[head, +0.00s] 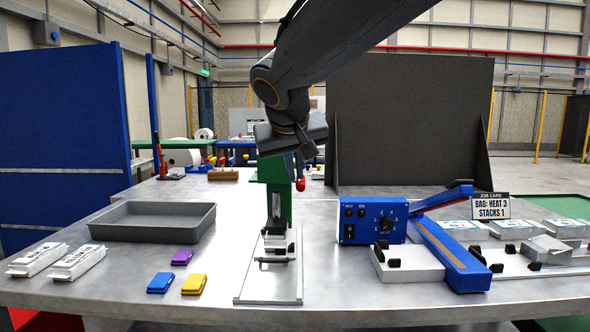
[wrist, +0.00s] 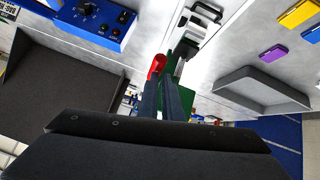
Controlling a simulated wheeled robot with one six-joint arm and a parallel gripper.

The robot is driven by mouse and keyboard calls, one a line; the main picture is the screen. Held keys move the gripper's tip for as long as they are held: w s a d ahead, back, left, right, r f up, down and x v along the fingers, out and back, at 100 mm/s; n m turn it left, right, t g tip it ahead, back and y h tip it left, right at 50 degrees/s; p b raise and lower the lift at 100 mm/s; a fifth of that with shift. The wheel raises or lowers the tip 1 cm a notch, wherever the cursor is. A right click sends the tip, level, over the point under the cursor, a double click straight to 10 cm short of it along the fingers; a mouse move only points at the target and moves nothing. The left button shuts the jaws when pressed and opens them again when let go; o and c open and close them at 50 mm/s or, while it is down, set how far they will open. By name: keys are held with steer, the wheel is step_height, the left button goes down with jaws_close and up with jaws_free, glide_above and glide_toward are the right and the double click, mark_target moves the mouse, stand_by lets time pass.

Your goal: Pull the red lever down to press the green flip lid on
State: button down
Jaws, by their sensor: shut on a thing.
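The press has a green column (head: 273,178) on a pale base plate (head: 270,290) at the middle of the table. Its red lever (head: 300,184) sticks out at the column's right side, near the top. My gripper (head: 295,166) points down at the lever from above and is shut on it. In the wrist view the red lever (wrist: 157,66) shows at the tips of my dark fingers (wrist: 165,90), with the green column (wrist: 182,55) beside it. White and metal parts (head: 277,243) stand low in the press. I cannot make out the green flip lid.
A grey tray (head: 160,221) is left of the press, with purple (head: 182,257), blue (head: 162,283) and yellow (head: 194,284) blocks before it. White packs (head: 78,262) lie far left. A blue control box (head: 373,220) and sealer arm (head: 450,255) stand right. A dark panel (head: 410,120) rises behind.

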steer(key=s+a+r, duration=0.2)
steer(key=s+r, duration=0.2)
steer(key=s, duration=0.6)
steer(key=shift+s+r, duration=0.15)
steer(key=shift+s, duration=0.1)
steer(key=s+d+f+g+p, duration=0.25)
steer(key=d+f, duration=0.35)
steer(key=f, duration=0.3)
steer(key=s+d+f+g+p, duration=0.25)
steer(key=d+f, duration=0.35)
steer(key=f, duration=0.3)
steer(key=s+d+f+m+g+p, duration=0.1)
steer(key=s+d+f+g, duration=0.1)
steer(key=s+d+f, duration=0.2)
steer(key=s+d+f+m+g+y+p, duration=0.1)
steer(key=s+d+f+g, duration=0.1)
steer(key=s+f, duration=0.4)
steer(key=shift+s+d+f, duration=0.4)
steer(key=shift+s+d, duration=0.45)
steer(key=shift+s, duration=0.25)
